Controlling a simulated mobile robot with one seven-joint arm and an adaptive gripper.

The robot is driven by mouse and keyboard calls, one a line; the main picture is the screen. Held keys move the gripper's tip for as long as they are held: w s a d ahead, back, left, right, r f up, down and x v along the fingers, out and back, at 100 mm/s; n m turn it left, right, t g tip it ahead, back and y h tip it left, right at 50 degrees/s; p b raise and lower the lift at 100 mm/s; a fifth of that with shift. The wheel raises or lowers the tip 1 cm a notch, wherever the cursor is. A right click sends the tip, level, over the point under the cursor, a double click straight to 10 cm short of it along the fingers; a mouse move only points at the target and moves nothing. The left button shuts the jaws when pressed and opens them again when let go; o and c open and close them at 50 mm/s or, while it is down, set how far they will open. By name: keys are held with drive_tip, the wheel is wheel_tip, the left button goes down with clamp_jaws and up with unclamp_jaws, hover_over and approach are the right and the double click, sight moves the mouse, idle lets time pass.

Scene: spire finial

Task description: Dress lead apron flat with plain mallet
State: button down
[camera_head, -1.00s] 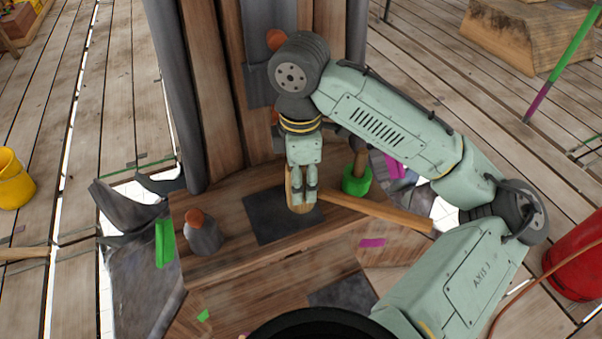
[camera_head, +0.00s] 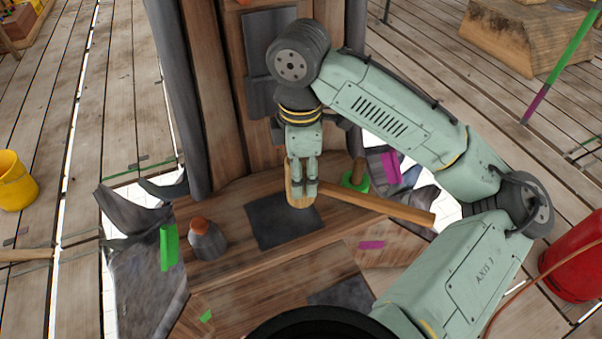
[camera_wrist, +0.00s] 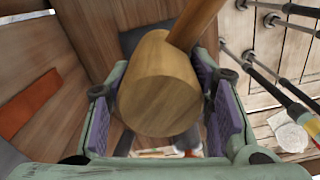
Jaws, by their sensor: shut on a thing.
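My gripper (camera_head: 305,187) is shut on the wooden mallet (camera_head: 380,205). It grips the head, and the handle points right. In the wrist view the round head (camera_wrist: 158,95) fills the space between the two purple finger pads. The lead apron looks to be the dark grey square sheet (camera_head: 268,226) lying on the wooden ledge. The mallet head appears over its upper right part; whether they touch I cannot tell. A second dark sheet (camera_head: 342,293) lies lower, partly hidden by a black round shape. Another grey sheet (camera_head: 268,85) is on the upright wooden face.
A grey bottle-like thing with an orange top (camera_head: 207,240) stands left of the sheet. A wooden-handled thing with green (camera_head: 356,178) stands behind the mallet handle. Torn grey sheet (camera_head: 140,245) hangs at left. A red cylinder (camera_head: 575,255) stands right, a yellow bucket (camera_head: 15,180) far left.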

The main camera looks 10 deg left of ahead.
drive_tip(key=shift+f, duration=0.1)
wheel_tip(320, 180, down, 5)
drive_tip(key=b, duration=0.2)
drive_tip(key=shift+b, duration=0.4)
drive_tip(key=shift+r, duration=0.4)
drive_tip(key=shift+r+p, duration=0.15)
drive_tip(key=shift+p, duration=0.2)
wheel_tip(320, 180, up, 2)
drive_tip(key=p, duration=0.2)
drive_tip(key=shift+r+p, duration=0.25)
drive_tip(key=shift+p, duration=0.05)
drive_tip(key=shift+r, duration=0.75)
